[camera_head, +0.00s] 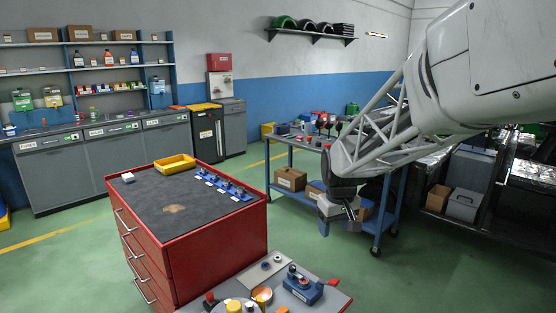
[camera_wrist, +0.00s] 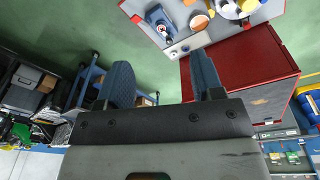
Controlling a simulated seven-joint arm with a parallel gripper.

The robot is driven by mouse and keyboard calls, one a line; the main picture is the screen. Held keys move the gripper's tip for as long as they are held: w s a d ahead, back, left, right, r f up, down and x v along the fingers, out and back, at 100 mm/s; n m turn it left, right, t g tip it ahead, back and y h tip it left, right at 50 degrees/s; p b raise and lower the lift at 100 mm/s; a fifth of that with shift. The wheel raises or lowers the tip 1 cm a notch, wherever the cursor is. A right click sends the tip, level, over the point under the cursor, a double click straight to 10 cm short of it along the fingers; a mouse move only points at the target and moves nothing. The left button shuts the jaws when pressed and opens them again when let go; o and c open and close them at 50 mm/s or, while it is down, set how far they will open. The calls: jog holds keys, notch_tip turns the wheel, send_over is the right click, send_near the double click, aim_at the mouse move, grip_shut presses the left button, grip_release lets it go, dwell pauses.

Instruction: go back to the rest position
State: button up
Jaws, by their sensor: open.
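My gripper (camera_head: 340,216) hangs at the end of my arm in the head view, to the right of the red cabinet and in front of the blue cart. In the wrist view its two fingers (camera_wrist: 163,72) stand apart with nothing between them but green floor behind. The gripper is open and empty and touches nothing that I can see.
A red drawer cabinet (camera_head: 180,248) with a yellow tray (camera_head: 175,164) and a row of blue holders (camera_head: 223,185) stands at left. A low table with a blue device (camera_head: 302,287) is at front. A blue cart (camera_head: 281,176) stands behind my arm. Floor (camera_head: 430,270) at right is clear.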

jog(key=s+d+r+m, duration=0.1)
jog(key=s+m, duration=0.1)
jog(key=s, duration=1.4)
jog(key=s+d+r+m+t, duration=0.1)
jog(key=s+d+m, duration=0.1)
jog(key=s, duration=1.4)
jog(key=shift+s+d, duration=0.2)
